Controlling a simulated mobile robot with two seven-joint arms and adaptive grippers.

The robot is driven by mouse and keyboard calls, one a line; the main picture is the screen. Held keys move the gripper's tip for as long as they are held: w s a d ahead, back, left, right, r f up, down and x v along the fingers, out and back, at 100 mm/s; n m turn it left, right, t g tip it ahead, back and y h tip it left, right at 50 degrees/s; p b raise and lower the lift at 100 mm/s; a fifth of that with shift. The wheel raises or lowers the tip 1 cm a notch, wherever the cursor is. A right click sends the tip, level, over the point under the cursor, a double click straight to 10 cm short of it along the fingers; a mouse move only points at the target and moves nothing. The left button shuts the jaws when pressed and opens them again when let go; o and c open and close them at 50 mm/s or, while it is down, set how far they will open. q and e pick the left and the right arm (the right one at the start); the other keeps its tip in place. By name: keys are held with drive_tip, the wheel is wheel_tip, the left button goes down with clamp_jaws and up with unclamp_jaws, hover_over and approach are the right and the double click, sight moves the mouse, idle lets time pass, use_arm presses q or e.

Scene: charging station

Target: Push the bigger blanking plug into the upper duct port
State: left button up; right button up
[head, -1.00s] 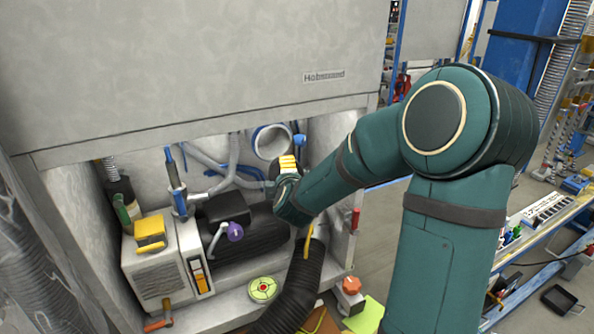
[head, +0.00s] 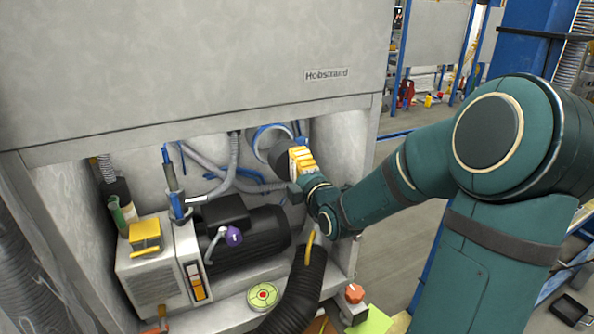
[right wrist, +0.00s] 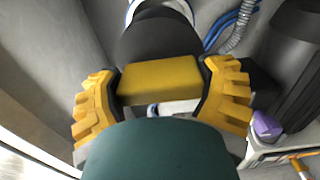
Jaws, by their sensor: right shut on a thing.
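My right gripper (head: 297,161) is in front of the upper duct port (head: 262,132), a pale ring with a blue edge at the back of the bay. In the right wrist view its yellow ribbed fingers (right wrist: 160,84) are shut on the yellow grip of the bigger blanking plug (right wrist: 155,38), whose dark round body points away toward the port. The port's pale rim (right wrist: 184,6) shows just beyond the plug. In the head view the plug (head: 281,153) overlaps the lower right of the port; I cannot tell whether it has entered. My left gripper is out of view.
A black motor (head: 255,235) with a purple knob (head: 234,237) and a pale box (head: 150,275) fill the lower bay. A black corrugated hose (head: 300,290) rises below my right arm. The bay's right wall (head: 342,150) is close beside the gripper.

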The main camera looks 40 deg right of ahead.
sight(287, 159)
drive_tip(key=shift+b, duration=0.35)
drive_tip(key=shift+w, duration=0.1)
drive_tip(key=shift+b+x, duration=0.4)
drive_tip(key=shift+x, duration=2.35)
drive_tip(key=x, duration=0.8)
idle(2.1)
drive_tip(key=o, duration=1.2)
drive_tip(key=v, duration=1.2)
